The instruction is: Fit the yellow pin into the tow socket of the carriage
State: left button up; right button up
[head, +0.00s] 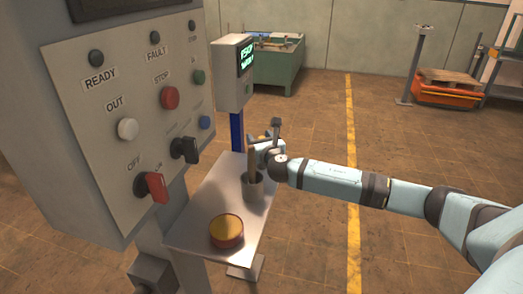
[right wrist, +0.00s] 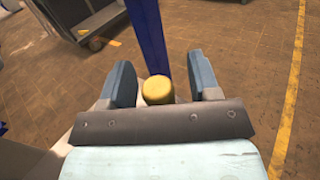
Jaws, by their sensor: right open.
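My right gripper (head: 264,141) is above the far end of a small steel table, its arm reaching in from the right. In the right wrist view its two blue-grey fingers (right wrist: 161,80) stand apart. The round yellow top of what looks like the yellow pin (right wrist: 157,90) shows between them, with a visible gap on each side. In the head view only a small yellow spot (head: 261,137) shows by the gripper; the lower part of the pin is hidden. A wheeled cart (right wrist: 92,22), possibly the carriage, is partly in the right wrist view; no tow socket can be made out. My left gripper is not in view.
The steel table (head: 202,222) carries a red-sided round item with a yellow top (head: 227,231) and a grey cup (head: 254,188) with a brown handle. A control panel (head: 120,110) stands close on the left. A blue post (head: 237,131) rises behind the table. Floor to the right is open.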

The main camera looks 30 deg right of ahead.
jog(key=shift+w, duration=0.1)
grip_shut()
jog(key=shift+r, duration=0.2)
